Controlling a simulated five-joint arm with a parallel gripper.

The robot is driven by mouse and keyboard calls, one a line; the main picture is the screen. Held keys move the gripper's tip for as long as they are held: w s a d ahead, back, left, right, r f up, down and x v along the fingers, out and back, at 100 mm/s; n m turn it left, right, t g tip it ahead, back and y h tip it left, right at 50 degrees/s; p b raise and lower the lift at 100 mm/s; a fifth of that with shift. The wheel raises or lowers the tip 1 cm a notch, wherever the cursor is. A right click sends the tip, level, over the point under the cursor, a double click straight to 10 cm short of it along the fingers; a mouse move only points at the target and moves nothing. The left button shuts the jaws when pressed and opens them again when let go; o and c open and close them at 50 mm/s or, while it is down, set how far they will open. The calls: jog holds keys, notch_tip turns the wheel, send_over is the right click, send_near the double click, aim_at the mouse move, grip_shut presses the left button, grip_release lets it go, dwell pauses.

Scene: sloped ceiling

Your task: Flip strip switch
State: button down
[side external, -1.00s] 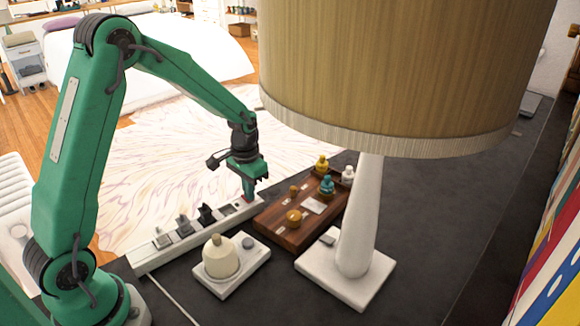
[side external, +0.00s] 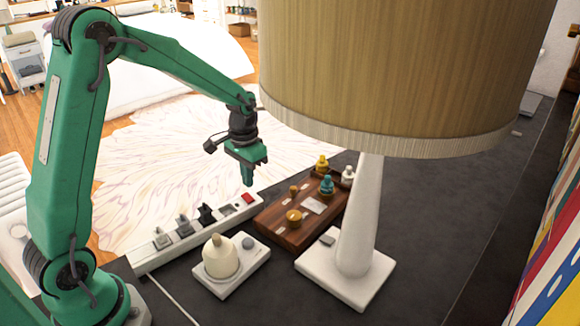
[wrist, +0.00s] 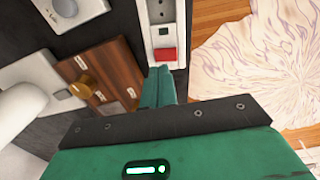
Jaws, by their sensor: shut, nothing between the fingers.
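The white power strip (side external: 160,256) lies along the table edge with several dark plugs in it. Its red switch (side external: 248,198) is at the far end, and it also shows in the wrist view (wrist: 165,54). My gripper (side external: 248,182) is shut and empty, pointing down just above the strip's switch end, apart from it. In the wrist view its green fingers (wrist: 158,88) are together just below the red switch. I cannot tell which way the switch is tipped.
A wooden tray (side external: 270,232) with small bottles and knobs stands right of the strip. A white base with a cream dome (side external: 220,258) is nearer. A large lamp (side external: 365,220) with a wide shade stands at the right.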

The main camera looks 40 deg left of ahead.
aim_at(249, 201)
notch_tip(249, 201, up, 2)
jog(key=shift+r, duration=0.2)
dwell(0.5)
jog(key=s+d+r+t, duration=0.2)
jog(key=s+r, duration=0.4)
jog(key=s, duration=0.4)
jog(key=s+d+r+t, duration=0.3)
jog(key=s+r, duration=0.4)
jog(key=s, duration=0.3)
jog(key=shift+s+d+r+t, duration=0.15)
jog(key=shift+s+d+t, duration=0.15)
jog(key=shift+d, duration=0.45)
